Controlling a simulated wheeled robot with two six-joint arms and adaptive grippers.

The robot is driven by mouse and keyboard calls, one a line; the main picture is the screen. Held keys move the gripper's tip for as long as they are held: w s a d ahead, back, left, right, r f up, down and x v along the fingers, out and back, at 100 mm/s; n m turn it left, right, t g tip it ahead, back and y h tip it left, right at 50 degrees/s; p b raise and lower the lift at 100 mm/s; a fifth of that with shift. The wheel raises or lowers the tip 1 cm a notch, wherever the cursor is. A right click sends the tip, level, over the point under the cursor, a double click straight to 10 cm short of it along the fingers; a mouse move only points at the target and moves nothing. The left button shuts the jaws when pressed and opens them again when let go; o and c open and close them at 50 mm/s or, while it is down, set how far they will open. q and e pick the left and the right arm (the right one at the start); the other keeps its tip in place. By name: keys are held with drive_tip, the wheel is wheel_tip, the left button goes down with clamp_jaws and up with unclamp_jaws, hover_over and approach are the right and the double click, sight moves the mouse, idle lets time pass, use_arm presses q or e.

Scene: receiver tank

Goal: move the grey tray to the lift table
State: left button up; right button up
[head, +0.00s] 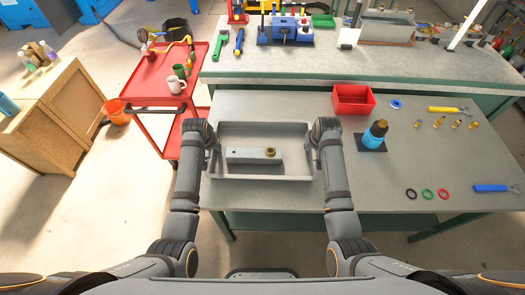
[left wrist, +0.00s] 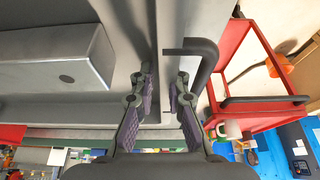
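The grey tray (head: 262,178) lies flat on the grey workbench at its left end. A long metal block (head: 245,155) with a brass-coloured nut on it lies inside; the block also shows in the left wrist view (left wrist: 60,62). My left gripper (head: 213,146) is at the tray's left wall. In the left wrist view its fingers (left wrist: 166,70) are apart, close to a dark bent handle (left wrist: 204,55) on the tray's outer side. My right gripper (head: 311,148) is at the tray's right wall, with its fingers mostly hidden by the wrist. I cannot identify a lift table.
A red cart (head: 165,92) with mugs stands close left of the workbench (head: 300,105). A wooden cabinet (head: 65,115) is further left. Another bench with tools runs behind.

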use_arm(q)
drive_tip(key=shift+s+a+r, duration=0.1)
clamp_jaws()
use_arm(e)
drive_tip(key=shift+s+a+r, duration=0.1)
clamp_jaws()
use_arm(q)
drive_tip(key=shift+r, duration=0.1)
use_arm(e)
drive_tip(key=shift+r, duration=0.1)
